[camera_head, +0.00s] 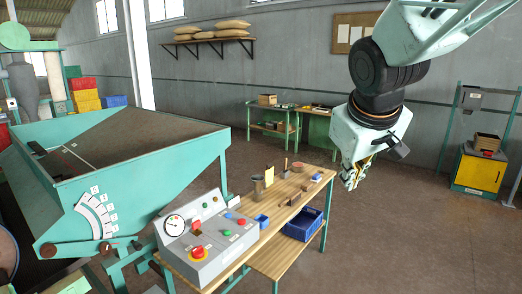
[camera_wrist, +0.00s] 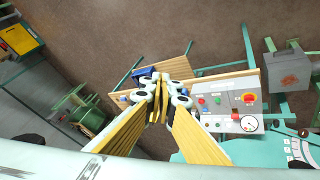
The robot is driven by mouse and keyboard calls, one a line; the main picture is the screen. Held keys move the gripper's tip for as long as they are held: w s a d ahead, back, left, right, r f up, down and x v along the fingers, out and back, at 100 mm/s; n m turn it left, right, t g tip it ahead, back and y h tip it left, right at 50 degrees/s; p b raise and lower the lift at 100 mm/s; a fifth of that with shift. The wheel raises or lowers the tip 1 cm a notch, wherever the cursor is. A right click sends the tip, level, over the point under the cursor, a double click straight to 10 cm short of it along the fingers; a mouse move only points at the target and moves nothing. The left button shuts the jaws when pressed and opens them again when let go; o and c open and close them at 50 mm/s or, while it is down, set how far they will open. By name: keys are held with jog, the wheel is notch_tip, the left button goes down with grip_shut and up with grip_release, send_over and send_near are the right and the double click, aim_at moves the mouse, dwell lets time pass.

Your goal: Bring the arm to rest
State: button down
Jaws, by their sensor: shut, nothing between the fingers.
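My gripper (camera_head: 350,178) hangs from my raised arm at the right in the head view, in the air beside the right end of the wooden workbench (camera_head: 240,265). It points down and its fingers are together with nothing between them. In the wrist view my gripper (camera_wrist: 160,82) shows its yellow-faced fingers meeting in front of the bench. The fingers hide part of the bench top there.
A control box (camera_head: 207,235) with gauge and buttons sits on the bench's near end. A blue bin (camera_head: 303,224) is on the lower shelf. A large green-sided sorter (camera_head: 150,190) stands left. A yellow cabinet (camera_head: 477,174) is far right. Floor between is clear.

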jog(key=s+f+m+g+b, duration=0.1)
jog(key=s+f+m+b, duration=0.1)
jog(key=s, duration=1.5)
jog(key=s+a+f+m+g+y+b, duration=0.1)
jog(key=s+f, duration=0.3)
jog(key=s, duration=1.3)
jog(key=shift+m+b, duration=0.4)
jog(key=shift+m, duration=0.1)
jog(key=c, duration=3.4)
grip_release()
jog(key=shift+c, duration=0.2)
